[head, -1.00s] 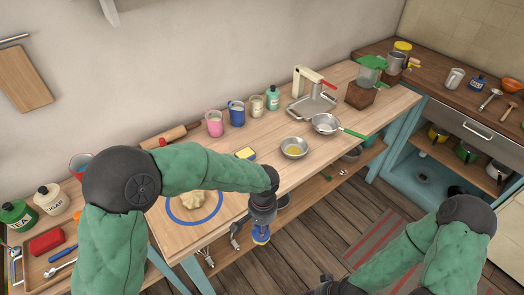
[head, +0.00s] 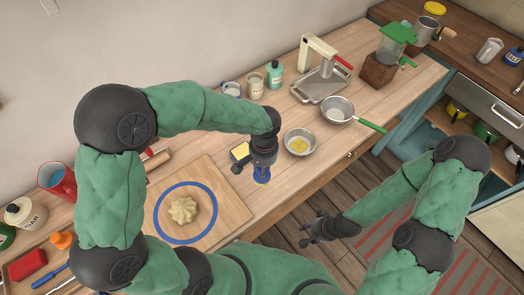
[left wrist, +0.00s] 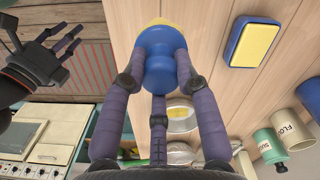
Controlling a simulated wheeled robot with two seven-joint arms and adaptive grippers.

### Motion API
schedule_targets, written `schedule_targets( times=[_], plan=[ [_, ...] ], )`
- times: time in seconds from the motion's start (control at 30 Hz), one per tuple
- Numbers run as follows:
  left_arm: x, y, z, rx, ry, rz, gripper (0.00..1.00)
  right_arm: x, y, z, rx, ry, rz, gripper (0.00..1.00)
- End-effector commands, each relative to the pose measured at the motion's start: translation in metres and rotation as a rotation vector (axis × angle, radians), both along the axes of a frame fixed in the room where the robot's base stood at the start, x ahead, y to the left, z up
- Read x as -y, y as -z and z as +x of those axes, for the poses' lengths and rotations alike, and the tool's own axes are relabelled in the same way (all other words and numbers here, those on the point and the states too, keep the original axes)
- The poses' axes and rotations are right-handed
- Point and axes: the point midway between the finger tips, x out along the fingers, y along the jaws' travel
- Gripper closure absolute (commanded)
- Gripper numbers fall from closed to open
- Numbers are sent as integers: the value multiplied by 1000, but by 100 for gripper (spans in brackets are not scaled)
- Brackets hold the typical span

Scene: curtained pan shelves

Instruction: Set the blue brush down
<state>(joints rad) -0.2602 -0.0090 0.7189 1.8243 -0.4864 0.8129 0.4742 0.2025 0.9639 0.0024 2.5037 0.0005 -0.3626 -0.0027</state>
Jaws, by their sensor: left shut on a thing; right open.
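My left gripper (head: 262,161) is shut on the blue brush (head: 262,177), by the wooden counter's front part, between the round-marked board and the metal bowl. In the left wrist view the fingers close around the brush's blue body (left wrist: 160,72), and its yellow end (left wrist: 160,22) points away from the palm. I cannot tell whether the brush touches the counter (head: 288,188). My right gripper (head: 308,236) is open and empty, in front of the counter above the floor; it also shows in the left wrist view (left wrist: 68,48).
A yellow block in a blue holder (head: 240,152) is just behind the brush. A metal bowl with yellow contents (head: 300,142) stands to its right. The board (head: 231,200) with dough (head: 183,210) lies to the left. A sieve (head: 338,110) is farther right.

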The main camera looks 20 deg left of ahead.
Motion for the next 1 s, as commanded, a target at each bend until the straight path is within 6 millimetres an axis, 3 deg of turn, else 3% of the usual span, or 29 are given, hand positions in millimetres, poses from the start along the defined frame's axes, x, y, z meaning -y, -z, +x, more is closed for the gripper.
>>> schedule_targets(
  times=[0.47, 1.0],
  plan=[
    [0, 2, 0, 5, 3, -4, 95, 0, 3, 0, 0, 0, 0, 58],
    [0, 45, 0, 4, 2, -4, 96, 0, 37, 0, 0, 0, 0, 58]
  ],
)
